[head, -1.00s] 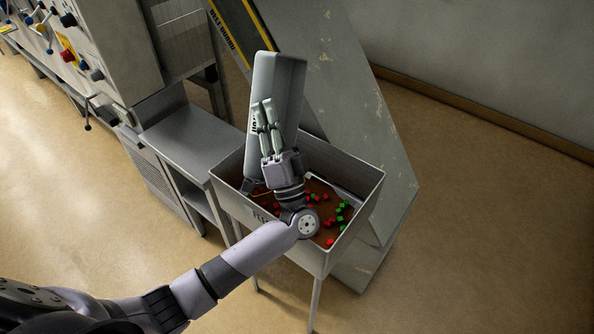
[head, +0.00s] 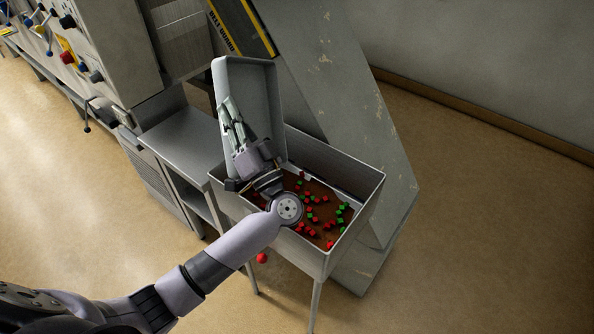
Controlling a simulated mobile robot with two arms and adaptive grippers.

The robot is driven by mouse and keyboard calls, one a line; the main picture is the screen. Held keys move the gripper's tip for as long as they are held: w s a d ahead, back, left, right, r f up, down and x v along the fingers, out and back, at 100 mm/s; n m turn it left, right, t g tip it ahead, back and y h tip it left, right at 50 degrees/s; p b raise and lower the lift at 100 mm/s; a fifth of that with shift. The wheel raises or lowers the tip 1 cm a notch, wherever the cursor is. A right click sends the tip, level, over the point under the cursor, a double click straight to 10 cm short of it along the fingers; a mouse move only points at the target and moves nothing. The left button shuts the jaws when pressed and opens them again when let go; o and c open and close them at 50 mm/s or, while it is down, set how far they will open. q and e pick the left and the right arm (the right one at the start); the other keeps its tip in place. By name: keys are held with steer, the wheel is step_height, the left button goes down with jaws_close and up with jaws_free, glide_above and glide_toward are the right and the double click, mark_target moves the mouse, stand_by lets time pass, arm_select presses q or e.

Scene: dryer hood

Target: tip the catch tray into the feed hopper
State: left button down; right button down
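The catch tray (head: 262,88) is a pale grey box standing tilted on end above the feed hopper's left back corner. The part of its inside that shows looks empty. My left gripper (head: 231,112) lies against the tray's left side and appears shut on it; the exact contact is hard to see. The feed hopper (head: 358,208) is an open grey bin on legs. Several red and green cubes (head: 310,214) lie in it on a brown bottom. My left forearm hides its front left part. My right gripper is not in view.
A small red piece (head: 262,258) is outside the hopper, below its front left side; I cannot tell whether it is in the air or on the floor. A grey side bench (head: 186,138) stands left of the hopper. A sloping grey belt guard (head: 345,110) rises behind.

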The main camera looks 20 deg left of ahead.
arm_select(q)
steer(key=w+a+f+n+g+h+p, duration=0.1)
steer(key=a+f+n+g+h+p, duration=0.6)
steer(key=a+f, duration=0.9)
steer(key=a+h+p, duration=0.2)
steer(key=a+p, duration=0.2)
steer(key=shift+w+f, duration=0.35)
steer(key=shift+w, duration=0.05)
stand_by(0.4)
